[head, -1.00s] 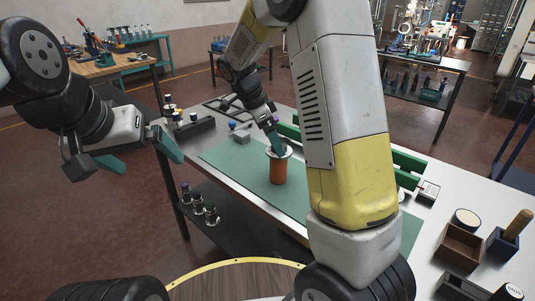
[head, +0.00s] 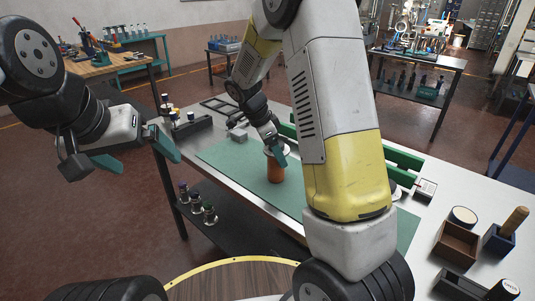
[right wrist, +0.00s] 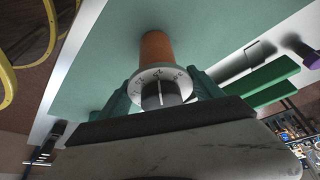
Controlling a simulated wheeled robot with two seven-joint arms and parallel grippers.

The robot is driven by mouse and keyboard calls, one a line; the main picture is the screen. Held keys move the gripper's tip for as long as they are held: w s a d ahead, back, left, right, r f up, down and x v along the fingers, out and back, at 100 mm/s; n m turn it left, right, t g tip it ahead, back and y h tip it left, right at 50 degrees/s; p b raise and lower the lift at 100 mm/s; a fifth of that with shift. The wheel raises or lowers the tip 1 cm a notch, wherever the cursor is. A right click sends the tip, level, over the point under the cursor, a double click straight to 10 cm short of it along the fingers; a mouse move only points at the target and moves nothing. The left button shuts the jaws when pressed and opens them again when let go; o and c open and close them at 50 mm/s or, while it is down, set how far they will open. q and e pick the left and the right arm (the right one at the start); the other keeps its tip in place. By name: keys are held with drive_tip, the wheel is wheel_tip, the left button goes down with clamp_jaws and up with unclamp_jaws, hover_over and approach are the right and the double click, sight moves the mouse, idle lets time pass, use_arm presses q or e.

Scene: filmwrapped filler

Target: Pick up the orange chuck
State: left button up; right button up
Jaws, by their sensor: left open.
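The orange chuck (head: 275,171) stands upright on the green mat (head: 225,158) of the workbench, an orange cylinder with a pale disc on top. In the right wrist view, the chuck (right wrist: 156,48) shows behind a white numbered dial (right wrist: 150,76) with a grey knob. My right gripper (head: 280,155) is at the chuck's top; in the wrist view its green fingers (right wrist: 160,88) stand apart on either side of the dial. Whether they touch it I cannot tell. My left gripper (head: 135,160) is open and empty, left of the bench.
Green rails (head: 400,165) lie behind my right arm. A brown open box (head: 458,243) and a blue holder with a wooden handle (head: 503,236) stand at the bench's right. A grey block (head: 237,134) is behind the chuck. The mat's left part is clear.

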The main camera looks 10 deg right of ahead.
drive_tip(key=c, duration=0.7)
drive_tip(key=shift+c, duration=0.8)
drive_tip(key=shift+r, duration=0.1)
